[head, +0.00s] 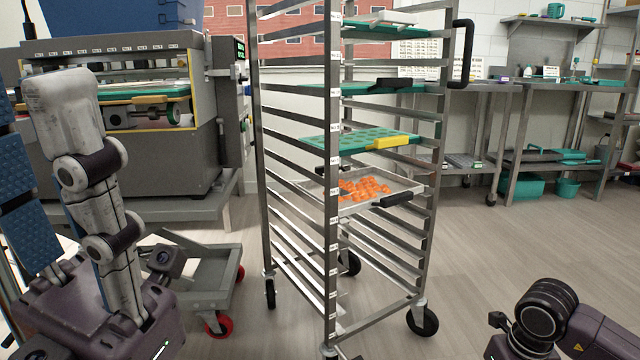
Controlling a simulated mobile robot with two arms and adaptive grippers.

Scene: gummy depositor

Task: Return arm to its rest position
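My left arm (92,190) stands folded upright at the left of the head view, with pale links and dark joints. Part of my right arm (545,315) shows at the bottom right corner, low and close to the camera. I cannot make out the fingers of either gripper, so whether they are open or hold anything is not shown. Neither visible arm part appears to touch the rack (333,180) in the middle.
The wheeled rack holds a tray of orange gummies (362,188), a green mould with a yellow grip (358,141) and other trays. A grey depositor machine (210,110) and a low cart (205,275) stand left. Benches (555,85) line the back right. Floor right of the rack is clear.

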